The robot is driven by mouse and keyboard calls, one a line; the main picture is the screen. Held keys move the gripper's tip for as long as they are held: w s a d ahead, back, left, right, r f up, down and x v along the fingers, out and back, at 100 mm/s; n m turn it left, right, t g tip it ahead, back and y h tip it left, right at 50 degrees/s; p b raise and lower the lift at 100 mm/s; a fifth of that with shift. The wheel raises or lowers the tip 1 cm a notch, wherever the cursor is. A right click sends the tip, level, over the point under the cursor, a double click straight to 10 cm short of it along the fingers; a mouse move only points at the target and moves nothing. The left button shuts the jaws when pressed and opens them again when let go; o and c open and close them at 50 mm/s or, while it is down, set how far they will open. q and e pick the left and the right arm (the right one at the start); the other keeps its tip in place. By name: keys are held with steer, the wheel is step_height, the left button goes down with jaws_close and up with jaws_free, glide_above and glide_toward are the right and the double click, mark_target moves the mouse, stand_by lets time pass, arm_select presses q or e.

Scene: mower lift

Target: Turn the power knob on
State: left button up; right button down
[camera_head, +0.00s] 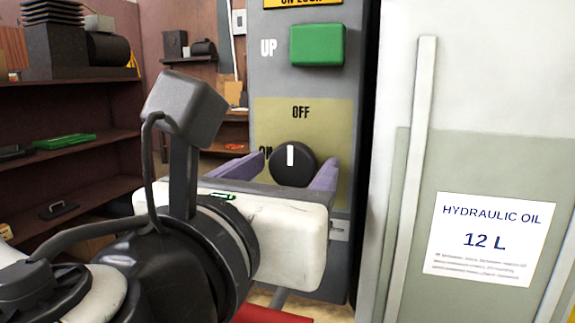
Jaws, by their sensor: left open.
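The power knob (293,164) is a round black dial with a white mark, on a yellowish plate (318,122) of the grey control panel (352,50). The white mark points straight up, towards the word OFF. The word ON, at the knob's left, is partly covered. My left gripper (283,168) is open, with one purple-grey finger at the left of the knob and one at its right. The knob sits between the fingers; I cannot tell whether either touches it. The white gripper body hides the panel below. My right gripper is not in view.
A green UP button (317,45) sits above the knob on the panel. A pale cabinet with a HYDRAULIC OIL 12 L label (490,238) stands close at the right. Dark shelves (75,155) with tools stand at the left. Something red lies low in front.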

arm_select(q)
steer(key=c, duration=1)
